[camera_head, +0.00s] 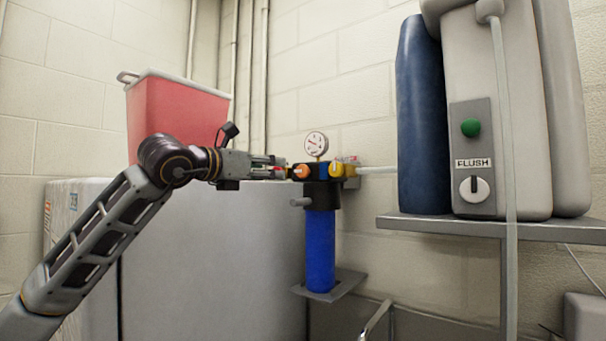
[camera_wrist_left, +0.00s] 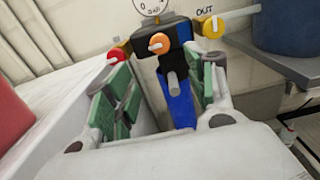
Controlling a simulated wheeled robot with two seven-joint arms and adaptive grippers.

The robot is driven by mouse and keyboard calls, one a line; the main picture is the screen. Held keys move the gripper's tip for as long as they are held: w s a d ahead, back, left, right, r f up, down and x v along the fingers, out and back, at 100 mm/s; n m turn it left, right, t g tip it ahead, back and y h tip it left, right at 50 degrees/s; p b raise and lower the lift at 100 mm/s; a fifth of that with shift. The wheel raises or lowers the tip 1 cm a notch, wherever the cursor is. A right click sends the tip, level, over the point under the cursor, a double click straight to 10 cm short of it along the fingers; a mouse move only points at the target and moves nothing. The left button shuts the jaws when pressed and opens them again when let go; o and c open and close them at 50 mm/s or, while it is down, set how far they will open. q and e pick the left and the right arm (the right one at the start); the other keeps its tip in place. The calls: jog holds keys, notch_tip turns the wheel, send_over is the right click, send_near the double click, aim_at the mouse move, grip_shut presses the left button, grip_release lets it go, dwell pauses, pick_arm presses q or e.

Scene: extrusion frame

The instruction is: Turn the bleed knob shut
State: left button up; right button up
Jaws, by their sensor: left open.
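The filter unit has a black head and a blue housing (camera_head: 320,250), with a round gauge (camera_head: 316,144) on top. An orange knob (camera_head: 301,171) with a pale pointer is at the middle of its head; no bleed label is readable. In the left wrist view the orange knob (camera_wrist_left: 159,43) sits between a red knob (camera_wrist_left: 115,54) and a yellow knob (camera_wrist_left: 213,27) near "OUT". A grey spout (camera_wrist_left: 173,82) sticks out below the orange knob. My left gripper (camera_head: 281,168) is open beside the head, its green-padded fingers (camera_wrist_left: 162,98) apart with nothing gripped. The right gripper is out of view.
A red bin (camera_head: 175,112) stands on the large grey box (camera_head: 215,255) behind my arm. At right, a shelf (camera_head: 480,227) holds a blue tank (camera_head: 421,115) and a grey unit with a FLUSH dial (camera_head: 474,188). A pipe (camera_head: 377,170) runs right from the filter head.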

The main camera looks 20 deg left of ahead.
aim_at(301, 172)
pick_arm(q)
jog(key=p+x, duration=0.4)
jog(key=x, duration=0.8)
jog(key=shift+w+d+p, duration=0.1)
jog(key=shift+w+p, duration=0.1)
jog(key=shift+p, duration=0.15)
jog(key=shift+w+d, duration=0.2)
jog(key=shift+w, duration=0.4)
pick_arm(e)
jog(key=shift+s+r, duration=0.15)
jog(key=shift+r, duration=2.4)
pick_arm(q)
jog(key=shift+c, duration=0.2)
jog(key=c, duration=1)
